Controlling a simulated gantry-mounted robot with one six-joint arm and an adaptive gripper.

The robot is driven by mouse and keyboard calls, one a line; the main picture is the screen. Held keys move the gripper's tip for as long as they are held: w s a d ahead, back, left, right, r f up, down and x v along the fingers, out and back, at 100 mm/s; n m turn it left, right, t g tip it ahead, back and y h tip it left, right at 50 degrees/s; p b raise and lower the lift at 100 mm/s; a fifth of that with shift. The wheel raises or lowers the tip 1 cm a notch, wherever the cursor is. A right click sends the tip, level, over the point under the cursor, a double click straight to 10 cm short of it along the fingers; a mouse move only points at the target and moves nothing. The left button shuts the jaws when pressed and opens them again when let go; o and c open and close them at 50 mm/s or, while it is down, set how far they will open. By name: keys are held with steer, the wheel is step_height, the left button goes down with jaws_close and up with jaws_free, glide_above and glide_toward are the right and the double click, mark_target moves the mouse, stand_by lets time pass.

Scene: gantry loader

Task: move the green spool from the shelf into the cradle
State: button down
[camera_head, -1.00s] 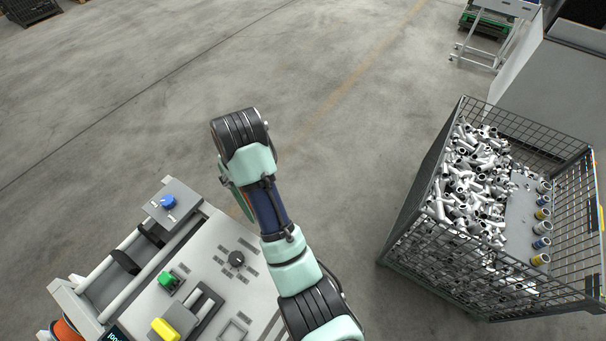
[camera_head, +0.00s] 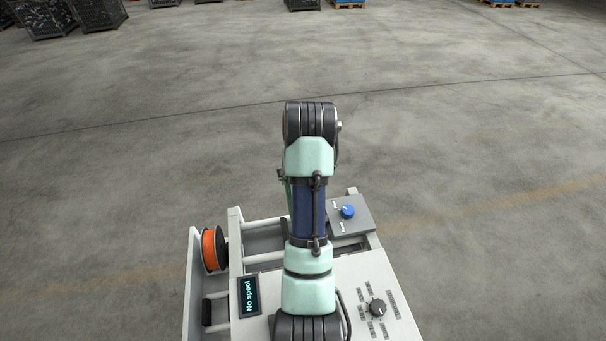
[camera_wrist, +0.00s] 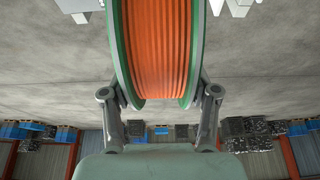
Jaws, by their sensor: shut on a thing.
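The green spool (camera_wrist: 160,45), with green flanges and orange winding, fills the top middle of the wrist view. My gripper (camera_wrist: 160,98) is shut on it, one finger against each flange. In the head view my arm hides the gripper and nearly all of the spool; a sliver of green shows left of the arm. What looks like the cradle, pale rails (camera_head: 263,258) with black supports, lies on the machine left of my arm and partly behind it. The held spool is apart from the rails as far as I can see.
A second orange-wound spool with a dark flange (camera_head: 212,250) stands at the machine's left side. A display (camera_head: 249,297) reads "No spool". A blue knob (camera_head: 347,211) and a black dial (camera_head: 377,307) sit right of my arm. Open floor surrounds the machine.

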steer(key=shift+f+b, duration=0.65)
steer(key=shift+f, duration=5.55)
steer(key=shift+c, duration=1.1)
jaws_free()
steer(key=v, duration=0.7)
steer(key=shift+s+d+r, duration=0.1)
steer(key=shift+r, duration=0.2)
